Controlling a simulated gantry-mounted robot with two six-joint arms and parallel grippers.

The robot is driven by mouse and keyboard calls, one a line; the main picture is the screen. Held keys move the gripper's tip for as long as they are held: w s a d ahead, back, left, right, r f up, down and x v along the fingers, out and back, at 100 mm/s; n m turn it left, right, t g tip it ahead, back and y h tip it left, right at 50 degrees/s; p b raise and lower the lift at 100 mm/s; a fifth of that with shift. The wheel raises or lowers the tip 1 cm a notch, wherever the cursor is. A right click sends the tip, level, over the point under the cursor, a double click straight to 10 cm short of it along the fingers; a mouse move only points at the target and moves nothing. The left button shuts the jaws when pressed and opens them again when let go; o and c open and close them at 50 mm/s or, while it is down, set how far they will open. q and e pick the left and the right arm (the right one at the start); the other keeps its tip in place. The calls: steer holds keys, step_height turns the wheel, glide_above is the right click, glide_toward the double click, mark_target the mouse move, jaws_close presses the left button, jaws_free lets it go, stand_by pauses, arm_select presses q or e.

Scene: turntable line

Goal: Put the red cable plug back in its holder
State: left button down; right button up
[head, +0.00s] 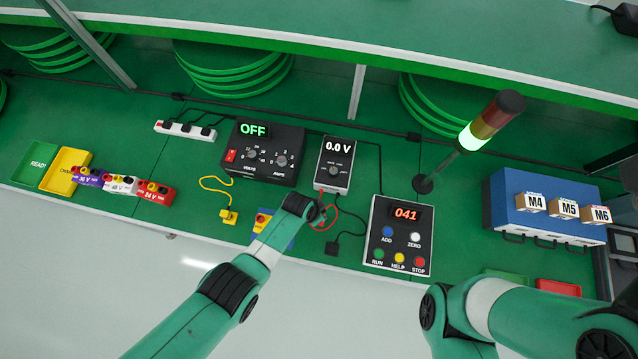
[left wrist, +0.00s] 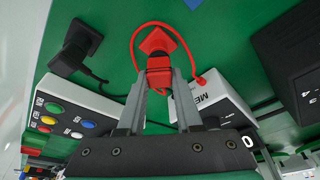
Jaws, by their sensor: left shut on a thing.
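My left gripper (head: 318,213) is above the bench, in front of the small 0.0 V meter. In the left wrist view its two fingers (left wrist: 161,88) are shut on the red cable plug (left wrist: 159,64), which has a square red end. A red cable (left wrist: 201,79) loops from the plug towards the meter (left wrist: 222,106); the cable (head: 327,224) also shows in the head view, where the gripper hides most of the plug. A blue block with a yellow part (head: 262,222), possibly the holder, is partly hidden behind my left arm. My right gripper is out of view.
A yellow plug (head: 228,216) lies left of the blue block. A black plug (head: 332,248) lies right of it. The button box (head: 398,238) stands to the right, the black power supply (head: 262,152) behind. A signal lamp (head: 490,120) stands farther right.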

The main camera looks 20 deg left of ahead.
arm_select(q)
steer(key=shift+f+b, duration=0.45)
steer(key=shift+b, duration=0.05)
stand_by(0.8)
steer(key=c, duration=0.5)
jaws_free()
steer(key=shift+r+p, duration=3.8)
steer(key=shift+p, duration=0.05)
steer(key=shift+a, duration=0.1)
